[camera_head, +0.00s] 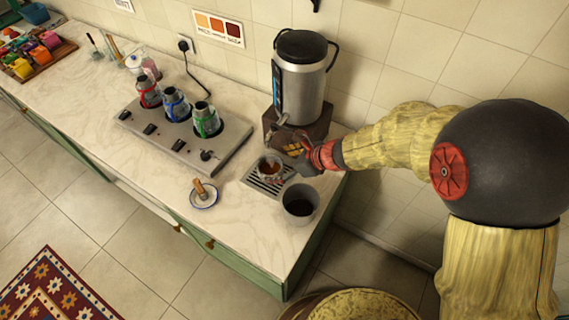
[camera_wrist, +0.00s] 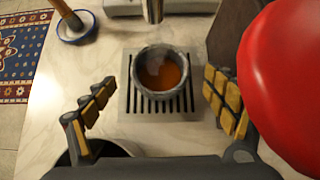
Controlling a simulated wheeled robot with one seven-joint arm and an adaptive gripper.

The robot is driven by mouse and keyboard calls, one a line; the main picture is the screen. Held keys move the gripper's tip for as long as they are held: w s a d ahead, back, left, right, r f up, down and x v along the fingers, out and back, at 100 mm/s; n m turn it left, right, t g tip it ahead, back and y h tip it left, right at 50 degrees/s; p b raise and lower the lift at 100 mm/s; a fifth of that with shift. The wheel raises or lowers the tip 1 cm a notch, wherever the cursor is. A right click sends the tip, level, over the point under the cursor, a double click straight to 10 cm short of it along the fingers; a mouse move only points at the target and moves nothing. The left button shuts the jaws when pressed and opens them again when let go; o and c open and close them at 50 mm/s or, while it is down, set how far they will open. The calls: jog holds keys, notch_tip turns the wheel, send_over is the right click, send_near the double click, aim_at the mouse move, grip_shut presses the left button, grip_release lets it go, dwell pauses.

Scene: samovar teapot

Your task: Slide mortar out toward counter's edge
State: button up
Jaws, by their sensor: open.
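The mortar (camera_head: 206,203) is a small white bowl with a blue rim and a wooden pestle (camera_head: 198,187) leaning in it. It stands on the counter near the front edge, left of the drip tray. It also shows at the upper left of the wrist view (camera_wrist: 76,37). My gripper (camera_head: 298,158) is at the samovar's tap, to the right of the mortar and apart from it. In the wrist view my gripper (camera_wrist: 160,88) is open, its padded fingers on either side of a grey cup of brown tea (camera_wrist: 161,72).
The cup stands on a slotted drip tray (camera_head: 250,182) under the samovar (camera_head: 302,75). A grey pot (camera_head: 300,208) with dark contents stands in front, near the counter corner. A burner plate (camera_head: 222,150) with several small pots lies behind the mortar. Counter around the mortar is clear.

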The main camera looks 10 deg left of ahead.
aim_at(262, 168)
jog(key=b+x, duration=0.1)
jog(key=x, duration=0.4)
jog(key=shift+w+a+f, duration=0.1)
jog(key=shift+a+f, duration=0.1)
jog(key=shift+f, duration=0.05)
jog(key=shift+c, duration=1.1)
jog(key=c, duration=1.5)
jog(key=shift+c, duration=0.3)
